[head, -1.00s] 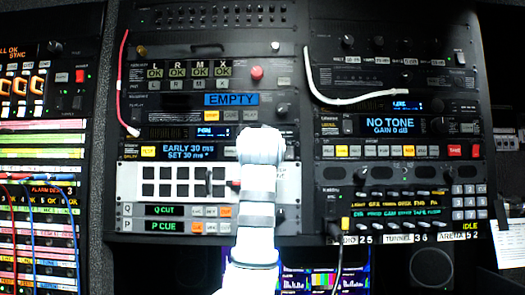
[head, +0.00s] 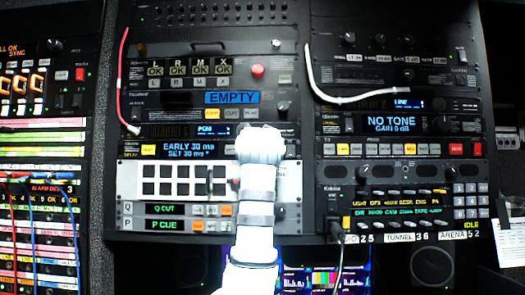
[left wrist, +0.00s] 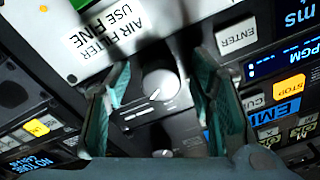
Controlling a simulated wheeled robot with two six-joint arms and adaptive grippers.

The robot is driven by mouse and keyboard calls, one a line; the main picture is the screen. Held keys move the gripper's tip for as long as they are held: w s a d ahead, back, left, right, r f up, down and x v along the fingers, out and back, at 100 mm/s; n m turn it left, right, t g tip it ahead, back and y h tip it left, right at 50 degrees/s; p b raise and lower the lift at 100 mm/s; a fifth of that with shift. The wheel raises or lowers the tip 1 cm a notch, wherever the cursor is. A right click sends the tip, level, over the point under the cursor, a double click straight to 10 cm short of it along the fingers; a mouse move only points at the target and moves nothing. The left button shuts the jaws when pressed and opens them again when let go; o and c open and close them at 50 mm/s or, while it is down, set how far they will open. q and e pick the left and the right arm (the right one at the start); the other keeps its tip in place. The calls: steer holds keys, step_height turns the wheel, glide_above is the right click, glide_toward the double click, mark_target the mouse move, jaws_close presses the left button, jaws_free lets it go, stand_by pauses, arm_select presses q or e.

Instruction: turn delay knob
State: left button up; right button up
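The delay unit's display (head: 188,150) reads EARLY 30 ms and SET 30 ms in the head view. My white left arm rises in front of the right part of that unit and hides its knob there. In the left wrist view a round pale grey knob (left wrist: 160,84) with a pointer line and white scale marks sits between the fingers of my left gripper (left wrist: 162,90). The fingers are apart, one on each side of the knob, with a gap visible beside it. Whether a finger touches it I cannot tell. My right gripper is not in view.
An ENTER button (left wrist: 236,36) and a STOP button (left wrist: 289,88) lie close to the right finger. A white AIR FILTER label (left wrist: 110,28) is near the left finger. A white cable (head: 345,99) and a red cable (head: 119,85) hang across the racks.

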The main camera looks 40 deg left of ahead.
arm_select(q)
steer(key=r+v, duration=0.1)
steer(key=v, duration=1.1)
steer(key=shift+f, duration=0.45)
